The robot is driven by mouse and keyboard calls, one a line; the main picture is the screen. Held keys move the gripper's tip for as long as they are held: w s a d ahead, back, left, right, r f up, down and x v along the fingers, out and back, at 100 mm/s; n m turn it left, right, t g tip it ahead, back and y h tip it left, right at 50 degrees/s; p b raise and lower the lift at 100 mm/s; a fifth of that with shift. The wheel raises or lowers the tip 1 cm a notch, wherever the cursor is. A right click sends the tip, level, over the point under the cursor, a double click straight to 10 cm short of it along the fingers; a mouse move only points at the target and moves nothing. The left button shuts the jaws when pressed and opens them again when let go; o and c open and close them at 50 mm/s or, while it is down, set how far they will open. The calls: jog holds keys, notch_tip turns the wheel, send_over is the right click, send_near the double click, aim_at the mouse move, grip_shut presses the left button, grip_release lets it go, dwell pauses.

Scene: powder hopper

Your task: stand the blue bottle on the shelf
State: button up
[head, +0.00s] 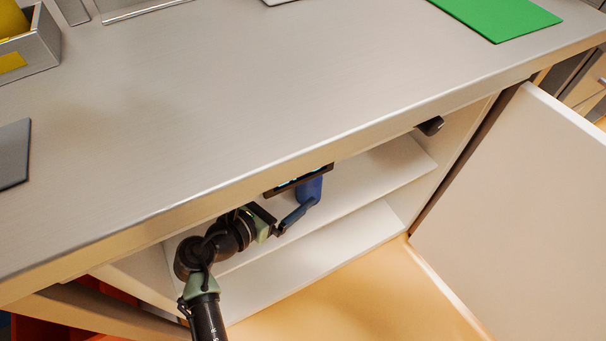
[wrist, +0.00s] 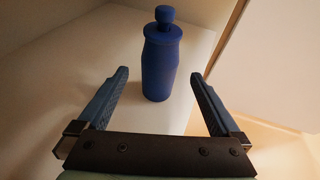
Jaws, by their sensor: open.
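The blue bottle (wrist: 161,62) stands upright on the white shelf (wrist: 60,75) inside the cabinet. In the wrist view it sits just ahead of my gripper (wrist: 160,78), roughly midway between the two fingers, and both fingers are apart from it. In the head view the bottle (head: 311,188) shows only in part, below the counter's front edge, with its top hidden. My gripper (head: 292,205) reaches into the cabinet at the level of the shelf (head: 375,172). Its fingers are open and hold nothing.
The metal counter (head: 240,110) overhangs the cabinet opening. A white door (head: 520,200) stands open at the right. A lower white board (head: 330,245) lies beneath the shelf. The shelf right of the bottle is clear. A green mat (head: 497,12) and a metal bin (head: 35,45) are on the counter.

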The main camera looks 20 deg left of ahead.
jog(key=shift+p+v, duration=0.6)
jog(key=shift+v, duration=1.75)
